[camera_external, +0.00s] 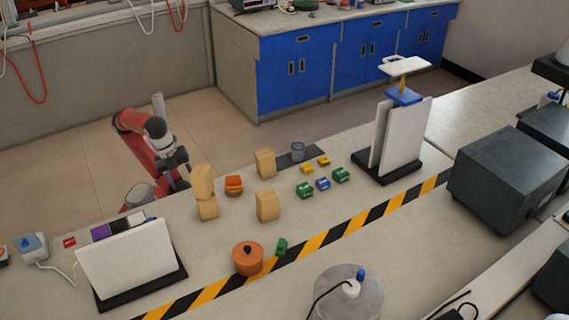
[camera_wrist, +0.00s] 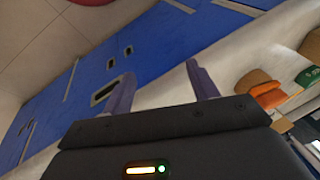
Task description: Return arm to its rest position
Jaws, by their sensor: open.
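My red arm is folded at the left edge of the long table in the external view, with my gripper (camera_external: 181,160) by its dark wrist, beside the tan blocks. The fingers are too small to make out there. In the wrist view my gripper (camera_wrist: 161,72) shows two purple-grey fingers spread apart with nothing between them. An orange block (camera_wrist: 268,95) and a tan block (camera_wrist: 252,80) lie to the right of the fingers. The blue cabinet front fills the background on the left.
Stacked tan blocks (camera_external: 203,182) and an orange piece (camera_external: 233,183) stand closest to my arm. Several small green, blue and yellow pieces lie further right. An orange pot (camera_external: 248,258) and a white panel stand (camera_external: 130,262) are nearer the front. Floor is clear behind my arm.

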